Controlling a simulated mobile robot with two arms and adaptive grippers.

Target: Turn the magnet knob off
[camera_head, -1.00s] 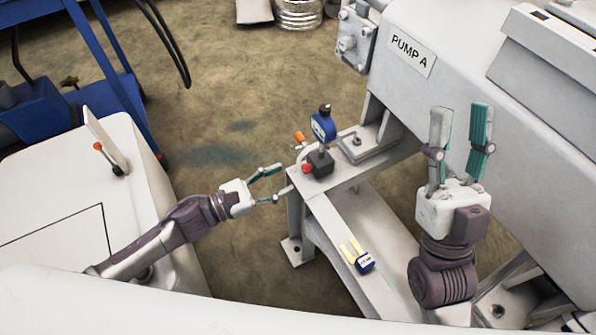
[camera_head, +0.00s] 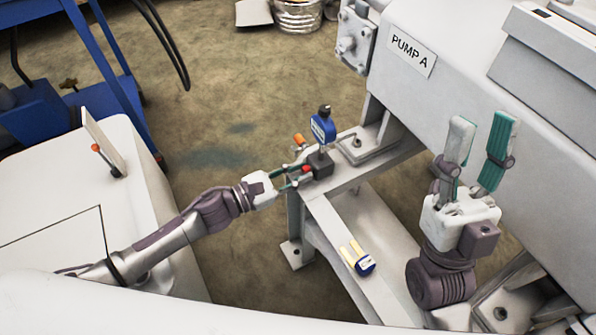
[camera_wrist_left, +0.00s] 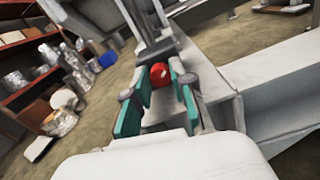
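The magnet base is a dark block (camera_head: 320,165) on the grey pump frame, with a blue gauge (camera_head: 322,128) standing above it. Its red knob (camera_head: 307,169) faces my left gripper, and shows in the left wrist view (camera_wrist_left: 168,74) between the fingers. My left gripper (camera_head: 292,174) has its fingertips at the knob, one on each side, with the fingers apart. In the left wrist view the left gripper (camera_wrist_left: 160,97) shows a gap near the knob; contact is unclear. My right gripper (camera_head: 482,150) is open and empty, pointing up in front of the pump.
The pump housing labelled PUMP A (camera_head: 413,55) fills the right side. A small blue and yellow item (camera_head: 358,259) lies on the lower frame beam. A white surface with an orange-tipped lever (camera_head: 105,158) is at left. Open floor lies behind.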

